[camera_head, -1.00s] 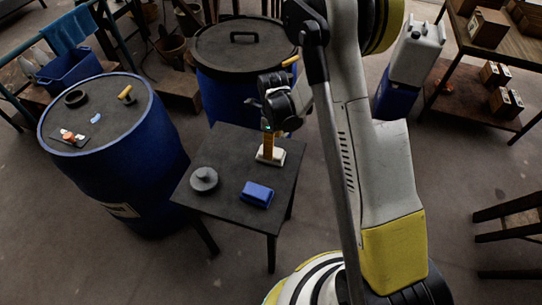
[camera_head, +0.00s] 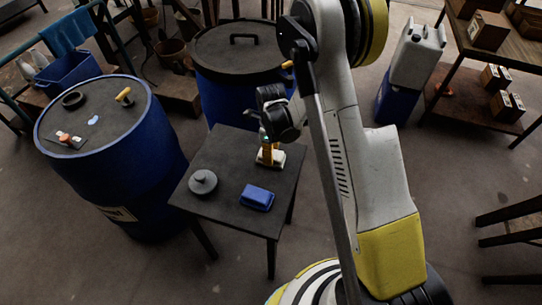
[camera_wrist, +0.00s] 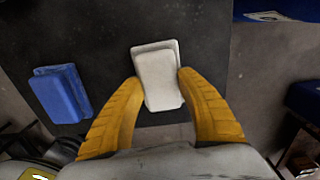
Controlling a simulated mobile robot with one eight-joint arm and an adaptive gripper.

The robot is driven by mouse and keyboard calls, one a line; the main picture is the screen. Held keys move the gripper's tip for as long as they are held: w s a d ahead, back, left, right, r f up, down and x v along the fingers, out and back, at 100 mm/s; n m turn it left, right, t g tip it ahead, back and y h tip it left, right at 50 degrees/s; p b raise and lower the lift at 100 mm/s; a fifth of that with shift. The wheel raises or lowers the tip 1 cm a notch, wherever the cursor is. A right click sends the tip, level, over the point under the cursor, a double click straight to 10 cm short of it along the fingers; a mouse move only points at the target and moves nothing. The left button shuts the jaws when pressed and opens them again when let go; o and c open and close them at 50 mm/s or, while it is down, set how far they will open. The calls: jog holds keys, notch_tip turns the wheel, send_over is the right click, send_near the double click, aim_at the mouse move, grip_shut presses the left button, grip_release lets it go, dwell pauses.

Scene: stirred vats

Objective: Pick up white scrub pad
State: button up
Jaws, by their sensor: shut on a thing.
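The white scrub pad (camera_head: 277,161) is at the right side of the small dark table (camera_head: 225,205). In the wrist view the pad (camera_wrist: 158,75) lies between the two yellow fingers of my gripper (camera_wrist: 157,92), which touch its left and right sides. My gripper (camera_head: 267,153) is shut on the pad from above in the head view. The fingers hide part of the pad there. I cannot tell whether the pad rests on the table or is slightly raised.
A blue pad (camera_head: 257,197) and a round dark lidded thing (camera_head: 203,182) stand on the same table. A blue barrel (camera_head: 120,185) stands at the left. Another blue vat with a dark lid (camera_head: 240,50) stands behind. Open floor lies at front left.

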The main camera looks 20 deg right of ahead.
notch_tip(320, 180, up, 4)
jog(key=shift+r+p, duration=0.15)
jog(key=shift+p, duration=0.95)
jog(key=s+d+r+p, duration=0.3)
jog(key=d+r, duration=0.3)
jog(key=d, duration=0.4)
jog(key=shift+s+d+r, duration=0.35)
jog(key=shift+s, duration=0.5)
jog(key=o, duration=0.5)
jog(key=c, duration=0.4)
